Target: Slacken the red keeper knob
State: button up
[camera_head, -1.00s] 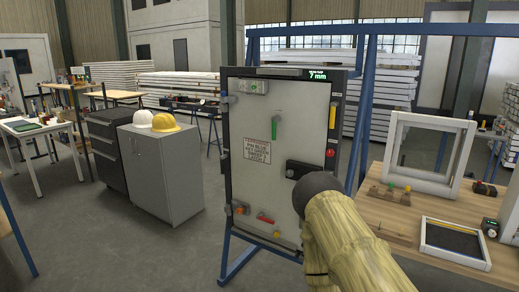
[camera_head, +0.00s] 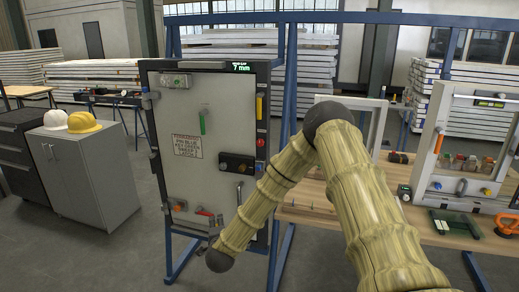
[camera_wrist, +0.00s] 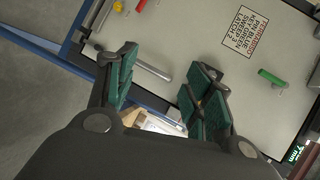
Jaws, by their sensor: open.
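A grey door panel (camera_head: 185,100) stands upright in a dark frame. A round red knob (camera_head: 261,142) sits on the frame's right edge, below a yellow bar (camera_head: 259,106). A red-handled part (camera_head: 203,212) is low on the panel, near an orange knob (camera_head: 180,206). My gripper (camera_head: 214,238) is small and dark near the panel's bottom, partly hidden by my arm. In the wrist view my gripper (camera_wrist: 165,68) is open and empty before the panel. The round red knob cannot be made out there.
The panel also carries a green handle (camera_head: 202,122), a printed sign (camera_head: 187,147) and a black latch block (camera_head: 237,163). A blue stand (camera_head: 285,240) holds the frame. A wooden bench (camera_head: 330,215) with parts stands right; grey cabinets (camera_head: 90,175) stand left.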

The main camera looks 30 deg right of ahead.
jog(key=w+d+r+m+h, duration=0.2)
jog(key=w+d+r+m, duration=0.1)
jog(key=d+r, duration=0.25)
jog(key=w+d+r+m+h, duration=0.2)
jog(key=d+r+m, duration=0.15)
jog(key=r, duration=0.35)
jog(key=m+g+h+p, duration=0.2)
jog(key=m+h, duration=0.2)
jog(key=m, duration=0.3)
send_near(260, 144)
jog(key=p+x, duration=0.3)
jog(key=x, duration=0.6)
jog(key=shift+w+d+r+p, duration=0.1)
jog(key=shift+w+d+p, duration=0.1)
jog(key=shift+p, duration=0.15)
jog(key=c, duration=1)
